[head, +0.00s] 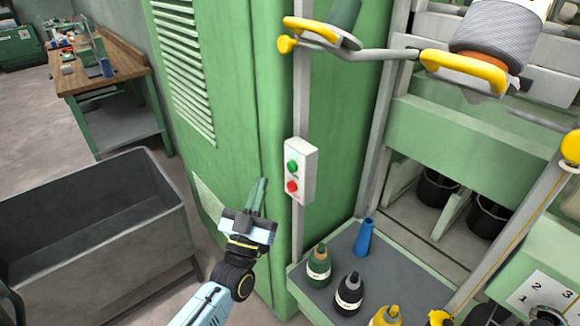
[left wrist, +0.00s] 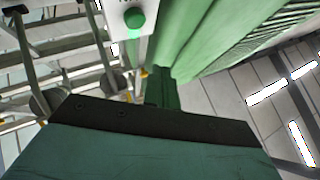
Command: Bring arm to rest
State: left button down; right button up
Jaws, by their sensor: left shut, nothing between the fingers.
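My left gripper (head: 258,196) is in the lower middle of the head view, in front of the green machine cabinet (head: 235,90). Its fingers are shut with nothing between them and point up in the picture. It is left of and below a white control box (head: 300,172) with a green and a red button. In the left wrist view the gripper's dark body fills the lower part, and the control box (left wrist: 125,15) shows at the top. I cannot tell whether the gripper touches the cabinet. My right gripper is not in view.
A large grey bin (head: 95,215) stands at the left. A wooden-topped workbench (head: 100,68) is behind it. The spinning frame with yellow-edged holders (head: 462,72) fills the right.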

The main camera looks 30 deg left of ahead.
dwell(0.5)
pick_arm(q)
notch_tip(320, 180, down, 20)
jog(key=d+m+g+h+b, duration=0.2)
jog(key=d+g+h+b, duration=0.1)
jog(key=g, duration=0.2)
jog(key=s+d+f+m+g+h+b, duration=0.15)
jog(key=s+f+g, duration=0.3)
jog(key=f, duration=0.75)
jog(key=s+d+f+g+b, duration=0.1)
jog(key=s+f+g+b, duration=0.35)
jog(key=f, duration=0.75)
jog(key=s+f+g+b, duration=0.1)
jog(key=s+f+g, duration=0.2)
jog(key=s+f, duration=0.4)
jog(key=s+f+g+b, duration=0.1)
jog(key=s+f+g, duration=0.2)
jog(key=s+f, duration=0.5)
jog(key=s+a+f+g+b, duration=0.1)
jog(key=s+f+g, duration=0.3)
jog(key=s, duration=1.4)
notch_tip(320, 180, down, 3)
jog(key=shift+s+f+m+y, duration=0.15)
jog(key=shift+m+y, duration=0.2)
jog(key=shift+y, duration=0.1)
